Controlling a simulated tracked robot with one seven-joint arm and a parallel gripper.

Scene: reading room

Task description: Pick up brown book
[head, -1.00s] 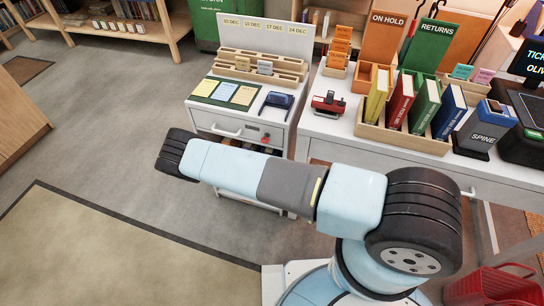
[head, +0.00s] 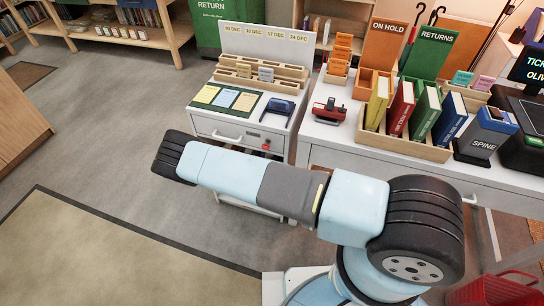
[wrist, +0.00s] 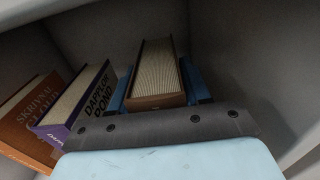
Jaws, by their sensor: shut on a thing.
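In the wrist view, a brown book (wrist: 158,76) stands with its pale page edges facing the camera, inside a grey-walled space. My gripper (wrist: 160,92) has its two blue fingers on either side of this book, shut on it. A purple book (wrist: 75,106) with a dark cover leans to the left of it. An orange-brown book (wrist: 30,115) leans farther left. In the head view my gripper and the brown book do not show.
In the head view, a white desk (head: 345,148) holds a wooden tray (head: 410,145) of several coloured books and a red stapler (head: 329,110). A smaller white cabinet (head: 232,128) stands to its left. The grey walls (wrist: 245,50) are close around the gripper. Open floor (head: 110,130) lies at left.

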